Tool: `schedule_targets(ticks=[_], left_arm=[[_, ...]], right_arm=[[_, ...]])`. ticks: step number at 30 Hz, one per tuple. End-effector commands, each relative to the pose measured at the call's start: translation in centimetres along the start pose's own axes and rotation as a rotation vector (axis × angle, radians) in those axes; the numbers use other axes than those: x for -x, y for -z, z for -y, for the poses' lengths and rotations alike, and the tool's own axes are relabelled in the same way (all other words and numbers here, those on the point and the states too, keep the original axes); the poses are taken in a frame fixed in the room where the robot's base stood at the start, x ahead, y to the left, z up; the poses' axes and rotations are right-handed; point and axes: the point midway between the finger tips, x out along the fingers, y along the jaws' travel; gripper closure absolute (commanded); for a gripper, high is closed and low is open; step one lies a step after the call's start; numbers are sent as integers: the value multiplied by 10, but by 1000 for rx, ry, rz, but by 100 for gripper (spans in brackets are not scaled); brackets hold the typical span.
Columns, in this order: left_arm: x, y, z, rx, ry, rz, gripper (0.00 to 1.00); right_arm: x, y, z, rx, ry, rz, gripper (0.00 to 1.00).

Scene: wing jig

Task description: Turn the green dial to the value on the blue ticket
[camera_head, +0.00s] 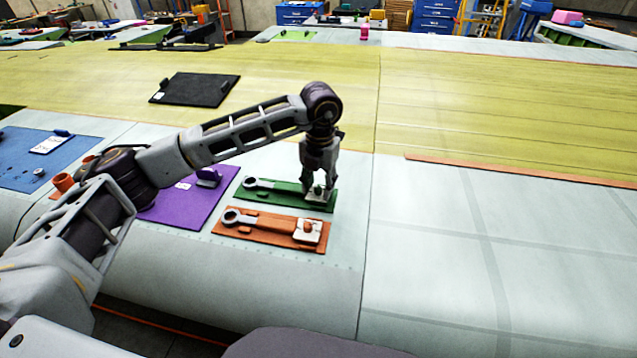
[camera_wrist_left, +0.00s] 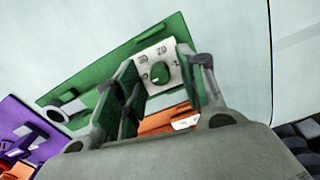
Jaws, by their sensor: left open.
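The green dial (camera_wrist_left: 159,73) is a round knob on a white numbered plate (camera_wrist_left: 176,57), fixed to the right end of a green board (camera_wrist_left: 90,80). The plate carries several small numbers, some hard to read, and the knob's exact pointing is unclear. My left gripper (camera_head: 318,190) is open, pointing down over the dial end of the green board (camera_head: 262,196). In the left wrist view its fingers stand on either side of the dial; contact cannot be told. A white ticket (camera_head: 49,145) with a blue clip lies on a blue board (camera_head: 20,165) at the left; its value is unreadable.
An orange board (camera_head: 262,231) with a similar wrench-shaped piece and an orange knob lies just nearer than the green one. A purple board (camera_head: 175,208) lies to the left. A black panel (camera_head: 195,89) lies farther back. The wing surface at right is clear.

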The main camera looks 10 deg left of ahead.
Motion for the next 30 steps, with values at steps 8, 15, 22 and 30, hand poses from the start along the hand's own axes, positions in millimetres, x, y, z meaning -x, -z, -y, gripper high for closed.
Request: schedule_targets(ticks=[8,15,22,30], left_arm=[[-2,0,0,0,0,0,59],[-2,0,0,0,0,0,85],[-2,0,0,0,0,0,100],[-3,0,0,-48,1,2,100]], right_arm=[[0,0,0,0,0,0,60],[0,0,-2,1,-2,0,60],[0,-1,-4,2,-5,1,60],[-8,-2,-5,2,-5,1,60]])
